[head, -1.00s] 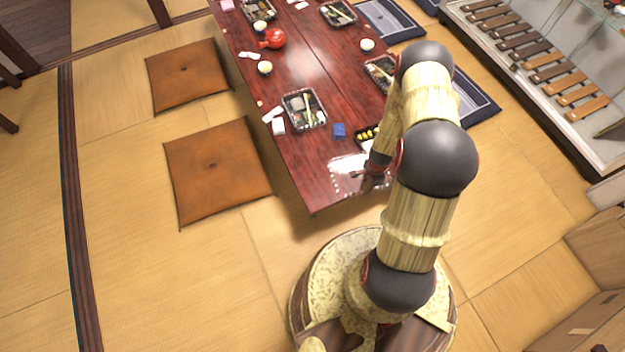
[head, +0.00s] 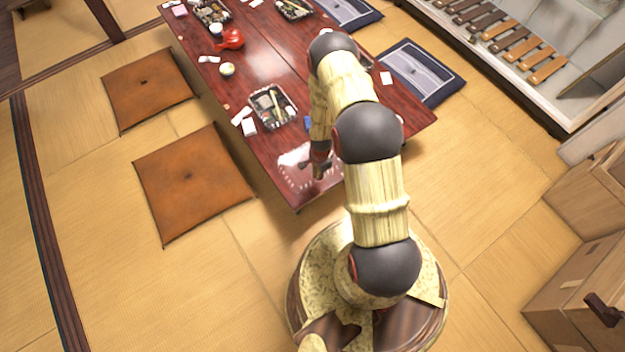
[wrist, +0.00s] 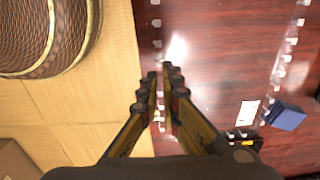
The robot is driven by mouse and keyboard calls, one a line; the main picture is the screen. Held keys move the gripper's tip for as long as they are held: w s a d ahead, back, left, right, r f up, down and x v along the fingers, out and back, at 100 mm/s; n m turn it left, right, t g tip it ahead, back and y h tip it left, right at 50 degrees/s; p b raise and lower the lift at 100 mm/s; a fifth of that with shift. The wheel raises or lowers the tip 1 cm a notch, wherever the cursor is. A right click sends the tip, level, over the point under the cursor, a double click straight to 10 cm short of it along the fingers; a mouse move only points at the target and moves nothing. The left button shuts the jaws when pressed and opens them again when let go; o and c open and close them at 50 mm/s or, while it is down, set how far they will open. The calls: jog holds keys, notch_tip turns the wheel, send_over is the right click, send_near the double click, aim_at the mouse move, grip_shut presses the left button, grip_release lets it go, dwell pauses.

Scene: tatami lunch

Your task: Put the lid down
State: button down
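The lid (head: 294,160) is a clear plastic sheet with a pale dotted rim, over the near end of the dark red table (head: 275,130). In the wrist view, a dotted rim of the lid (wrist: 156,22) runs down to my gripper (wrist: 160,72), and another runs along the right. My gripper (head: 316,170) has its fingers close together on the lid's near rim. I cannot tell whether the lid touches the table. A black container with yellow food (wrist: 243,141) is partly visible beside the fingers; my arm hides it in the head view.
A blue box (wrist: 287,116) and a white card (wrist: 247,112) lie near the black container. An open food tray (head: 271,107) stands farther along the table. A red teapot (head: 231,39) is beyond it. Orange cushions (head: 192,183) lie on the floor at left.

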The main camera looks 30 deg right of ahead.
jog(key=f, duration=0.1)
jog(key=w+a+f, duration=0.1)
jog(key=w+f+b, duration=0.1)
jog(key=shift+w+a+f, duration=0.2)
jog(key=shift+a+f, duration=0.05)
jog(key=shift+a, duration=0.1)
jog(key=shift+f+b, duration=0.95)
jog(key=shift+f, duration=0.6)
jog(key=shift+f, duration=0.15)
jog(key=c, duration=2)
grip_release()
jog(key=shift+c, duration=0.2)
